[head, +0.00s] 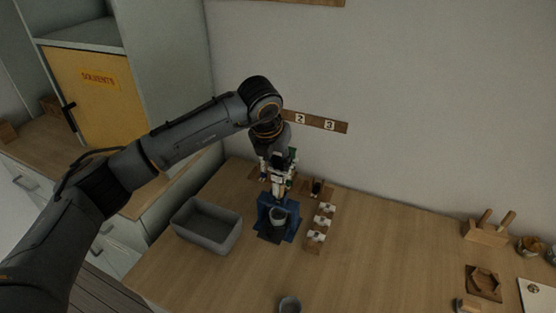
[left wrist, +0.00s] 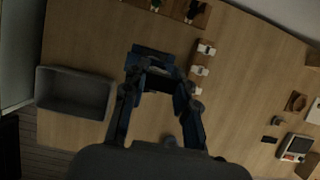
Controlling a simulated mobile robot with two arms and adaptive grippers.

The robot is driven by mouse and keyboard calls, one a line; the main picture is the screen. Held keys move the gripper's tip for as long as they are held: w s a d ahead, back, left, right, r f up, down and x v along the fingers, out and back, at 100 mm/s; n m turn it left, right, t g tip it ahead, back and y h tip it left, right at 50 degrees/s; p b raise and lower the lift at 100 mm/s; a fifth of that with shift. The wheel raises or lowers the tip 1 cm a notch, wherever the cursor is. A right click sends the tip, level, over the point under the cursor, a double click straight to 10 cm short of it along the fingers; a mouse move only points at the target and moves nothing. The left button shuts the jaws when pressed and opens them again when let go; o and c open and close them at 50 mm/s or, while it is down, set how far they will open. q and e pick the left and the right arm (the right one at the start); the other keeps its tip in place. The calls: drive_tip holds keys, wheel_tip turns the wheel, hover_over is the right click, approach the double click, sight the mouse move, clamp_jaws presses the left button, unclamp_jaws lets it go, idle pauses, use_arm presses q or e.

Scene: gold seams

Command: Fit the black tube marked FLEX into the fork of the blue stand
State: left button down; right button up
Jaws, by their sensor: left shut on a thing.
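The blue stand (head: 264,222) is on the wooden table, with a grey cup (head: 278,214) at its foot. It also shows in the left wrist view (left wrist: 152,50), partly behind the fingers. My left gripper (head: 277,186) is directly over the stand, pointing down. It also fills the middle of the left wrist view (left wrist: 160,82). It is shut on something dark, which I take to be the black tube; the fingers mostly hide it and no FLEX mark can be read. I cannot tell whether it touches the fork. My right gripper is in neither view.
A grey bin (head: 208,226) stands left of the stand. A wooden rack (head: 314,246) with several white-topped pieces stands close on its right. Another cup (head: 290,305) is at the front edge. A wooden block with handles (head: 487,232) is far right. Table between is clear.

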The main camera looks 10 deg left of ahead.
use_arm(q)
drive_tip(key=shift+f+b, duration=0.2)
drive_tip(key=shift+b, duration=0.25)
idle(0.4)
idle(0.3)
drive_tip(key=c, duration=1)
unclamp_jaws()
drive_tip(key=shift+o, duration=1)
drive_tip(key=shift+r, duration=0.1)
drive_tip(key=d+p+v, duration=0.1)
drive_tip(key=p+v, duration=0.3)
drive_tip(key=v, duration=0.8)
drive_tip(key=shift+s+a+r, duration=0.15)
drive_tip(key=shift+a+r, duration=0.25)
drive_tip(key=shift+a, duration=0.1)
drive_tip(key=shift+r, duration=0.1)
drive_tip(key=v, duration=1.1)
drive_tip(key=shift+s+r, duration=0.15)
drive_tip(key=shift+r, duration=0.25)
